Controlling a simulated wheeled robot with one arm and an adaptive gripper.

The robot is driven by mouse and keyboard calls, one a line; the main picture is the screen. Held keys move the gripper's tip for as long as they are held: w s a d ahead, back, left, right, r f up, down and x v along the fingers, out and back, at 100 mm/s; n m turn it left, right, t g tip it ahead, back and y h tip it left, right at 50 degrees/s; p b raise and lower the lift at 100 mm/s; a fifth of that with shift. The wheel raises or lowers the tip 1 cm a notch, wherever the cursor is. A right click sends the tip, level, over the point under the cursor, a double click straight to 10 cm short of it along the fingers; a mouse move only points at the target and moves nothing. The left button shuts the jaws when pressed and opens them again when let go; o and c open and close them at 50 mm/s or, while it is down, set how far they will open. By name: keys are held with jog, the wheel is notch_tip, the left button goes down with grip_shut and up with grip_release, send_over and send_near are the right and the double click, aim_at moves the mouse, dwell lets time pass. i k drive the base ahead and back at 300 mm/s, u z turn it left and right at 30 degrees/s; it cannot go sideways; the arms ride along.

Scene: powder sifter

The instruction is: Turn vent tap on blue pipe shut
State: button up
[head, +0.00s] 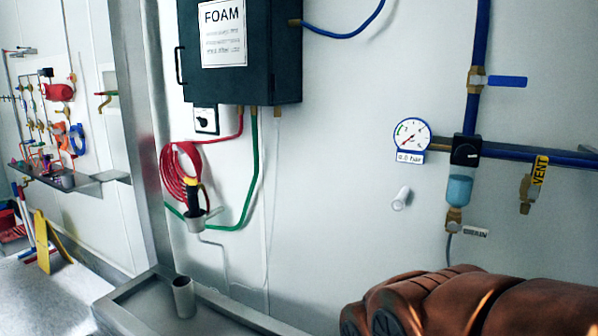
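The vent tap (526,194) hangs below the horizontal blue pipe (530,153) at the right of the head view. I cannot tell from this view how far the tap is open. My gripper is not in view, and nothing is seen touching the tap.
A second valve with a blue lever (507,81) sits on the vertical pipe. A filter bowl (460,188), drain valve (453,221) and gauge (411,135) are left of the tap. A large brown rounded form fills the lower right. A FOAM box (250,85) hangs left.

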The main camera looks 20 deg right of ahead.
aim_at(539, 173)
jog(key=z, duration=0.75)
jog(key=k, duration=0.35)
jog(key=u, duration=0.4)
